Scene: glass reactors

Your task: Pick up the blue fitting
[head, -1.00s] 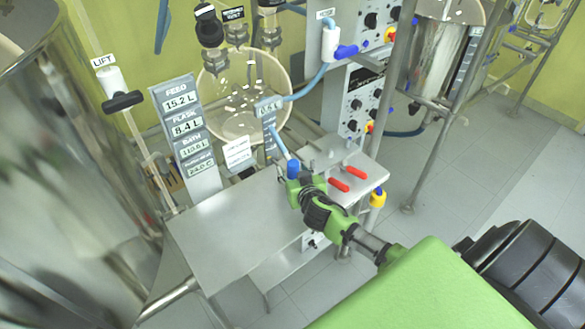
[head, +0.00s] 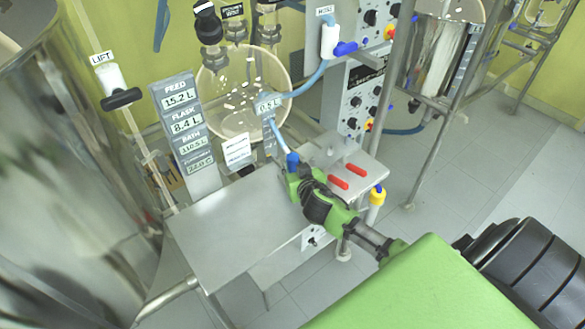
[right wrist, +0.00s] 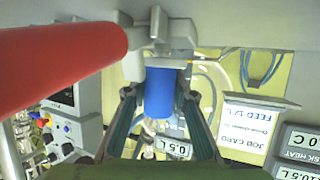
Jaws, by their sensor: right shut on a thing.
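The blue fitting (head: 292,160) is at the lower end of a light blue hose, at the back edge of the steel table. My right gripper (head: 294,177) is around it, coming from the lower right. In the right wrist view the fitting is a blue cylinder (right wrist: 160,93) between the two fingers of my right gripper (right wrist: 160,110), which is shut on it. A grey bracket (right wrist: 160,45) shows just above the cylinder; I cannot tell whether they touch. My left gripper is not in view.
The steel table (head: 225,235) has a bare top. Two red handles (head: 347,178) stand close to the right of my gripper. A 0.5 L tag (head: 268,104), a glass vessel (head: 240,95) and a display post (head: 180,125) are behind. A metal frame pole (head: 391,70) rises at right.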

